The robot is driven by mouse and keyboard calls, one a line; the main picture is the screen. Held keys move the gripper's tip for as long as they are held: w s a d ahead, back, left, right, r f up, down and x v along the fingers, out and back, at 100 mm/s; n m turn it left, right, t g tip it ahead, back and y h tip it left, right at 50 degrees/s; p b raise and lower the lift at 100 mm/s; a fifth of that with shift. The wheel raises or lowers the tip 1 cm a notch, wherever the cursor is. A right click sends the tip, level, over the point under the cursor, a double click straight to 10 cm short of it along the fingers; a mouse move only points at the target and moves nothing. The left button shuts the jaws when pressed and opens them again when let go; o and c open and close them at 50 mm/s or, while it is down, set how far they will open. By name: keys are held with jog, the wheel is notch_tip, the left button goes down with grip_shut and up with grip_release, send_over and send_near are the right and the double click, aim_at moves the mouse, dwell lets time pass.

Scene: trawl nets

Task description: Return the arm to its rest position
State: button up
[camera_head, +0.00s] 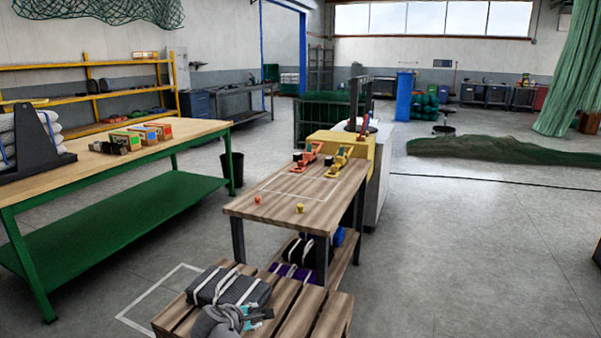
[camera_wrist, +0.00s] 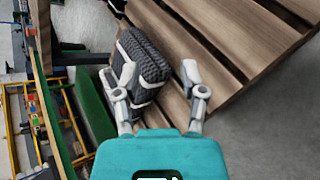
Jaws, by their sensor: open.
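My gripper (camera_wrist: 158,74) is open, its two grey fingers spread apart with nothing held between them. In the head view my gripper (camera_head: 258,317) is low in the picture, in front of a dark grey bundle with white straps (camera_head: 232,286). The bundle lies on a slatted wooden platform (camera_head: 325,318). In the wrist view the bundle (camera_wrist: 146,52) lies beyond the fingers, partly covered by the left one. Bare slats show beyond the right finger. I cannot tell the exact gap between gripper and bundle.
A wooden table (camera_head: 265,205) behind the platform carries orange and yellow items and two small pieces. A purple strapped bundle (camera_head: 293,272) sits beneath it. A green-framed workbench (camera_head: 130,215) stands left. A green net heap (camera_head: 490,148) lies far right. The right floor is mostly clear.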

jog(key=d+f+m+g+b, duration=0.1)
jog(key=d+f+m, duration=0.1)
jog(key=d, duration=0.3)
jog(key=s+d+f+m+g+b, duration=0.1)
jog(key=d+f+m+g, duration=0.1)
jog(key=d, duration=0.4)
jog(key=s+d+f+m+g+b, duration=0.1)
jog(key=d+f+m+g, duration=0.1)
jog(key=d+f+m, duration=0.2)
jog(key=shift+d+f+m+y, duration=0.3)
jog(key=shift+d+m, duration=0.1)
jog(key=shift+d, duration=0.25)
jog(key=shift+s+d+f+m+g+y+b, duration=1.1)
jog(key=shift+s+d+f+m, duration=0.75)
jog(key=shift+d+m, duration=1.15)
jog(key=shift+s+d+f+m+g+y+b, duration=1.3)
jog(key=shift+s+d+m, duration=0.8)
jog(key=shift+d, duration=1.55)
notch_tip(320, 180, up, 33)
jog(key=p, duration=3.4)
jog(key=shift+w, duration=0.2)
jog(key=shift+a, duration=0.1)
